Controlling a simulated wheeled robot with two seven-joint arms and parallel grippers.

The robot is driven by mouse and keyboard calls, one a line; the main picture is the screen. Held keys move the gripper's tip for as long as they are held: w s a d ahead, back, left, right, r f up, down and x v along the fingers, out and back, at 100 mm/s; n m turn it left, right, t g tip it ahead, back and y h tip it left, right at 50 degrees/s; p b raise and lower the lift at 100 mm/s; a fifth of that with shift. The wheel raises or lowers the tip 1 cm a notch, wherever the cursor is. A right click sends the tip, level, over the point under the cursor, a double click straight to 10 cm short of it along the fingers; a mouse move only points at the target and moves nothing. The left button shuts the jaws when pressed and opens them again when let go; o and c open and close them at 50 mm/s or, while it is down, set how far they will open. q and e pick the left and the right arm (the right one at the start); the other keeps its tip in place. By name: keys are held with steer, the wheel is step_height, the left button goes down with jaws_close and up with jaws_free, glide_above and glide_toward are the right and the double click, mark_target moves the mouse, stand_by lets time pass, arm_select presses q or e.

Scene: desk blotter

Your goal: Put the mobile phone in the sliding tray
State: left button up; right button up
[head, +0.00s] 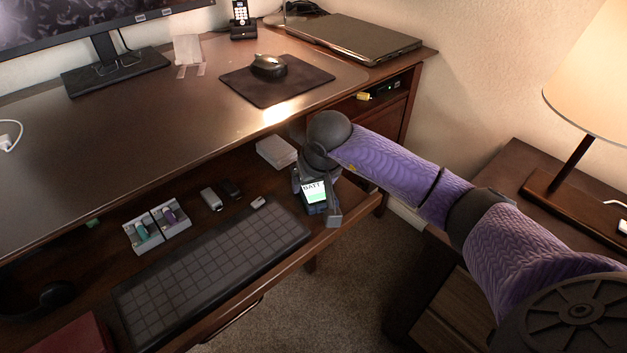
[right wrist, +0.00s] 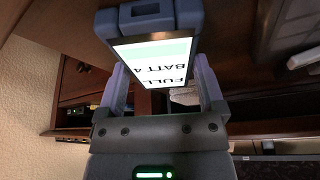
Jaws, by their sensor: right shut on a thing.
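The mobile phone (head: 314,192) has a lit white and green screen reading "BATT". It is between the fingers of my right gripper (head: 317,202), which is shut on it. In the right wrist view, the phone (right wrist: 155,60) shows its screen with "FULL" and "BATT", and a gripper finger covers one end. The sliding tray (head: 345,207) is pulled out under the desk. In the head view the phone appears over the tray's right part, right of the keyboard; its height above the tray is hard to tell. My left gripper is not in view.
On the tray are a keyboard (head: 212,270), a grey organizer (head: 157,228) with small items, small drives (head: 211,199) and a white box (head: 276,152). The desktop (head: 150,120) overhangs the tray's back. A side table with a lamp (head: 590,75) stands at right.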

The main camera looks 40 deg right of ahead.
steer(key=o, duration=1.1)
steer(key=shift+r+p, duration=0.3)
steer(key=p+v, duration=0.6)
steer(key=v, duration=0.5)
steer(key=shift+s+r, duration=0.25)
steer(key=shift+r, duration=0.05)
